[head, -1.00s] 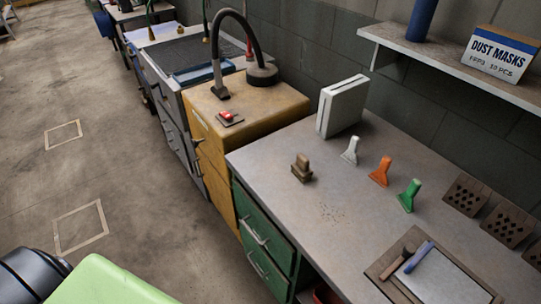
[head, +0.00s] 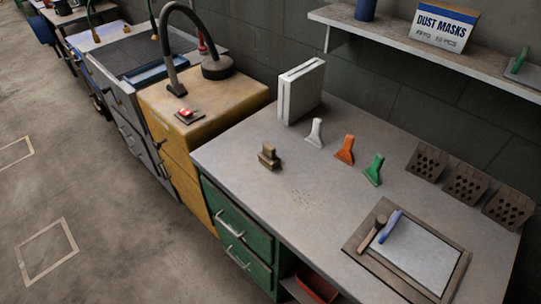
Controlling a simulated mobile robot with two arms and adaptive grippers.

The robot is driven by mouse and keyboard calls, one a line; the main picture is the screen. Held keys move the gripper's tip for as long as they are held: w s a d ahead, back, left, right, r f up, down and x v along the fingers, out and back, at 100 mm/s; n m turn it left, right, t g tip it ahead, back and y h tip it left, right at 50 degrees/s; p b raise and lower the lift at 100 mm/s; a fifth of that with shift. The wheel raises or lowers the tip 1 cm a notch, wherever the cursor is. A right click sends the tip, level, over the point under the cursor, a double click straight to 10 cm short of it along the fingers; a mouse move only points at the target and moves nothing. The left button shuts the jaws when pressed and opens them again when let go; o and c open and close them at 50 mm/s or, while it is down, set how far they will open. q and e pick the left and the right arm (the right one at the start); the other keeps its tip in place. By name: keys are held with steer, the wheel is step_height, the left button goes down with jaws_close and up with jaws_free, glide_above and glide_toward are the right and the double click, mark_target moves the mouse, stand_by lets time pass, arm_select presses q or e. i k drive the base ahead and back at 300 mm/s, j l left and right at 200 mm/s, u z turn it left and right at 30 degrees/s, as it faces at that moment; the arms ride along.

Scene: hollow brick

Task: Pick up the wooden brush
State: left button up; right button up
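A small brown block-shaped thing with a raised grip, which looks like the wooden brush (head: 268,157), sits on the grey workbench (head: 232,158) near its left edge in the head view. Its bristles cannot be made out at this size. Beside it to the right stand a white (head: 315,133), an orange (head: 345,151) and a green (head: 374,170) flared hand tool in a row. Neither of my grippers is in view.
A framed tray (head: 430,258) holds a wooden-handled tool (head: 371,233) and a blue one (head: 391,225). A white box (head: 301,92) stands behind. Perforated brown holders (head: 466,185) line the wall. The bench middle is clear.

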mark_target(268, 158)
steer(key=z, duration=0.75)
steer(key=j+z, duration=0.3)
steer(key=k+j+z, duration=0.3)
steer(key=j, duration=0.15)
steer(key=j+z, duration=0.3)
steer(key=k+j+z, duration=0.25)
steer(key=k+j, duration=0.1)
steer(key=j, duration=0.3)
steer(key=i, duration=0.4)
